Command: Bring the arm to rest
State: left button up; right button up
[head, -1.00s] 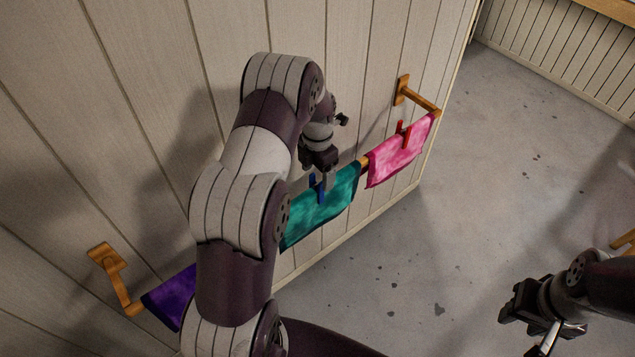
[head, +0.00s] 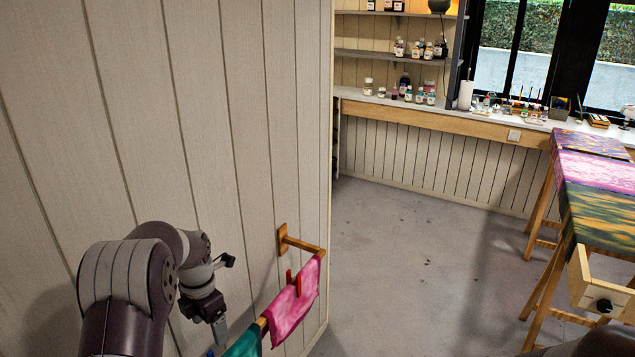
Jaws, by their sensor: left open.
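My left arm comes in from the lower left, bent in front of the panelled wall. Its gripper (head: 217,328) points down near the wall, open, with nothing seen in it. It is above and left of the teal cloth (head: 243,343), which hangs on a wooden rail and is cut off by the bottom edge. A pink cloth (head: 295,305) hangs farther along the rail with a red clothespin (head: 294,281) on it. A bit of blue shows below the gripper at the frame edge. Only a piece of my right arm shows at the bottom right; its gripper is not in view.
The rail's wooden bracket (head: 283,241) is fixed to the panelled wall (head: 190,110). Grey floor (head: 400,250) is clear in the middle. A trestle table with painted silk (head: 595,172) stands at the right. A counter (head: 450,113) with jars runs along the back under shelves.

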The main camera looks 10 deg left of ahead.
pick_arm(q)
jog(key=s+d+r+m, duration=0.1)
jog(key=s+d+m, duration=0.5)
jog(key=s+m, duration=0.4)
jog(key=s+d+r+m+t, duration=0.1)
jog(key=s+d+m, duration=0.5)
jog(key=m, duration=1.3)
jog(key=s, duration=0.4)
jog(key=shift+s+r+m, duration=0.15)
jog(key=shift+r+m, duration=0.05)
jog(key=shift+m, duration=0.1)
